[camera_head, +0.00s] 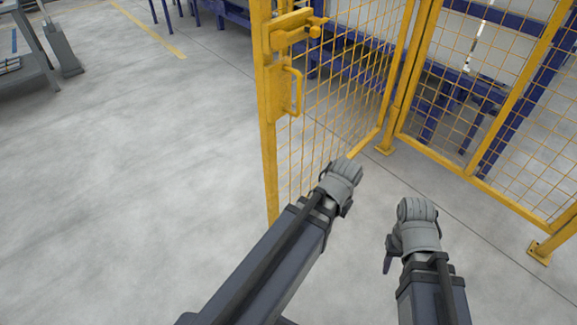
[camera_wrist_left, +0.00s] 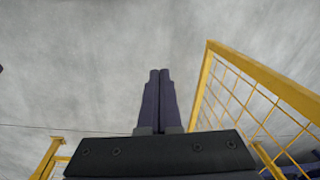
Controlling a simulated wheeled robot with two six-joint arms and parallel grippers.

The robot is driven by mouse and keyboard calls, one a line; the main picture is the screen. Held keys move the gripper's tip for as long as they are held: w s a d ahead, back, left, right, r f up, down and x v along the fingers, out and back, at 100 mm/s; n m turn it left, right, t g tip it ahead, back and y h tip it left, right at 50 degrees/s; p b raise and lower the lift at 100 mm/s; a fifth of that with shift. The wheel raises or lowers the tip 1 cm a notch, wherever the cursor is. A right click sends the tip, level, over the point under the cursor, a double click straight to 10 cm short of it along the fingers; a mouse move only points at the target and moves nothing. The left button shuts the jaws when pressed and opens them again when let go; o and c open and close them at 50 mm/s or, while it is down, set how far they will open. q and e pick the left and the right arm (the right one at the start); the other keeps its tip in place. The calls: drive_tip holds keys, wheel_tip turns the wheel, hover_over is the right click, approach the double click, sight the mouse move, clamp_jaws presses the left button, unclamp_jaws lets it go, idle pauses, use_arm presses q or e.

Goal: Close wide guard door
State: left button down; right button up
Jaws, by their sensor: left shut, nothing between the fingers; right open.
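The yellow mesh guard door (camera_head: 268,140) stands swung open, its free edge towards me and its far edge near the fence post (camera_head: 405,85). It has a yellow pull handle (camera_head: 297,92) and a latch (camera_head: 295,32) on its free edge. My left gripper (camera_head: 341,184) is low in front of the door's mesh, just right of it in the head view. In the left wrist view its fingers (camera_wrist_left: 158,98) are shut together and empty, with the door frame (camera_wrist_left: 260,72) to their right. My right gripper (camera_head: 398,242) is open, right of the left one, over bare floor.
A fixed yellow mesh fence (camera_head: 490,185) runs to the right, with footplates on the floor. Blue frames (camera_head: 340,65) stand behind the mesh. A grey machine (camera_head: 60,50) is at the far left. The grey floor left of the door is clear.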

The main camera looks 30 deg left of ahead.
use_arm(q)
drive_tip(key=w+a+f+y+b, duration=0.2)
drive_tip(key=a+f+b, duration=0.2)
drive_tip(key=f+b, duration=0.4)
drive_tip(key=m+t+y+b, duration=0.1)
drive_tip(key=t+y+b, duration=0.15)
drive_tip(key=y, duration=1.15)
approach(280, 140)
drive_tip(key=shift+t, duration=0.45)
drive_tip(key=x, duration=0.7)
drive_tip(key=shift+s+f, duration=0.1)
drive_tip(key=shift+f, duration=0.1)
use_arm(e)
wheel_tip(280, 140, down, 13)
drive_tip(key=shift+r, duration=0.1)
